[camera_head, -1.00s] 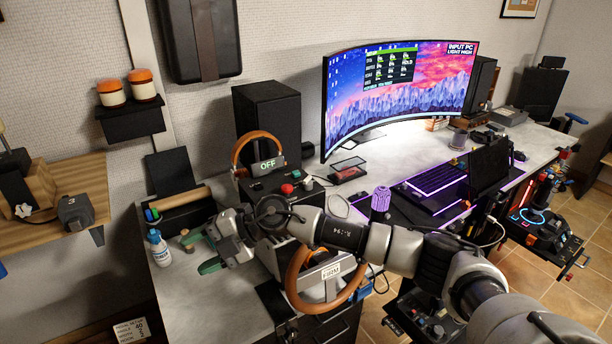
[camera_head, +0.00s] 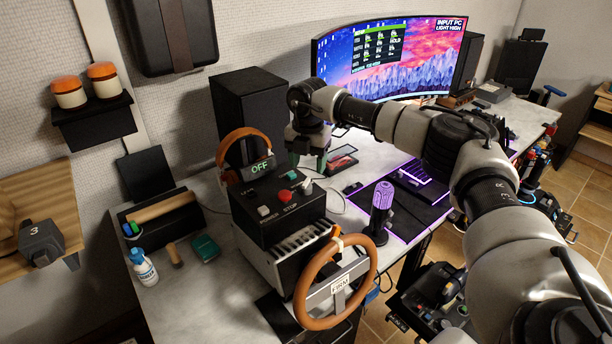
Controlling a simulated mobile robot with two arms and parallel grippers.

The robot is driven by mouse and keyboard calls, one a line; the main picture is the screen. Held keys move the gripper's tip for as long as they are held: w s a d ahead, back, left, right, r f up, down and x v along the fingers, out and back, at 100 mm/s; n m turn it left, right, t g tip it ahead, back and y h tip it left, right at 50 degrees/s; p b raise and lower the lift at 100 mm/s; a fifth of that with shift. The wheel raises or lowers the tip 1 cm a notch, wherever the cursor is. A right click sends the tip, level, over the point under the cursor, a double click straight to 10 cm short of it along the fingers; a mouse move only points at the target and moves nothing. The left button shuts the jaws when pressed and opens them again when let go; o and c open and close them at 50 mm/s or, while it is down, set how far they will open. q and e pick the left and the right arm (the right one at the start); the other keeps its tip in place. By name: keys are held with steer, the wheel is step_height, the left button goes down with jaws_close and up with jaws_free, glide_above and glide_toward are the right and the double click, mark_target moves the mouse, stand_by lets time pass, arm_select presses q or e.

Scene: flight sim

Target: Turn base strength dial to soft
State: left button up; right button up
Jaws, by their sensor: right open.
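The steering wheel (camera_head: 369,262) has a brown rim and stands at the front edge of the desk. A small plate on its hub reads FIRM (camera_head: 340,284). I cannot make out the base strength dial for certain. My left gripper is not in view.
The black control box (camera_head: 258,222) carries an OFF display (camera_head: 259,168) and a red button (camera_head: 285,196).

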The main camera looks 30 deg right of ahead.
mark_target(306, 182)
steer(key=f, duration=0.3)
steer(key=shift+w+f+p, duration=0.3)
steer(key=shift+w+p, duration=0.05)
step_height(306, 182, down, 2)
steer(key=shift+f, duration=0.25)
steer(key=shift+c, duration=0.5)
steer(key=c, duration=0.8)
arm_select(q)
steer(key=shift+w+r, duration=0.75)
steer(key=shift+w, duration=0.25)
